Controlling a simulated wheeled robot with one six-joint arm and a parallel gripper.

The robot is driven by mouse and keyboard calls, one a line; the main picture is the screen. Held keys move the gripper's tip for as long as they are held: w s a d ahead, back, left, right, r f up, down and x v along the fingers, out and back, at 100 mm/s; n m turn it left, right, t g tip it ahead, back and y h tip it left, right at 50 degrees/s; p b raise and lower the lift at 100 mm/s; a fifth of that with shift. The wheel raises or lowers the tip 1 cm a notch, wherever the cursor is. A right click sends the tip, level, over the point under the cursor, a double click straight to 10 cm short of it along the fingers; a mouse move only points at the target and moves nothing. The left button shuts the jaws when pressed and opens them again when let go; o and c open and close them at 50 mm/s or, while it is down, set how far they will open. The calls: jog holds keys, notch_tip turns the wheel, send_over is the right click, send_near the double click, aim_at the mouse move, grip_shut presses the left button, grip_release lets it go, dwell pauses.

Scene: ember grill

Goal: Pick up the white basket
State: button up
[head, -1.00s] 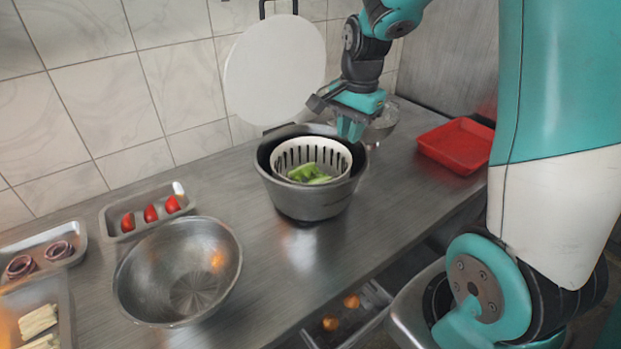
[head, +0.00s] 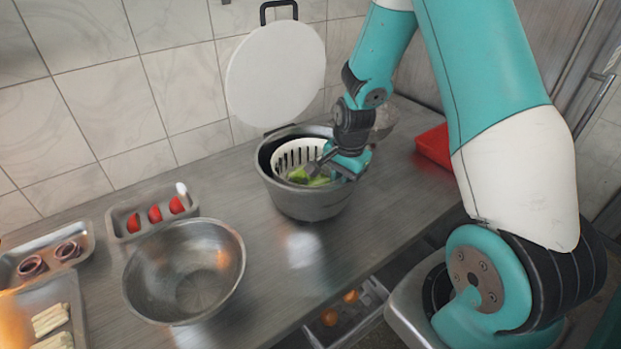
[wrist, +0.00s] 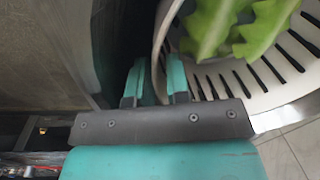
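The white slotted basket (head: 293,156) sits inside a grey round pot (head: 300,200) on the counter, with green leafy pieces (head: 312,178) in it. In the wrist view the basket (wrist: 285,75) fills the upper right. My gripper (head: 322,166) is down at the basket's right side. In the wrist view my gripper's (wrist: 156,82) two teal fingers stand apart on either side of the basket's rim, one inside and one outside. A dark gap shows beside the outer finger. My arm hides the right part of the basket.
The pot's round white lid (head: 275,75) stands raised behind it near the tiled wall. A steel bowl (head: 185,270) and a tray of tomatoes (head: 125,222) are to the left. A red tray (head: 433,147) is to the right, partly behind my arm.

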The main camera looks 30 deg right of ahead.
grip_shut()
jog(key=shift+r, duration=0.1)
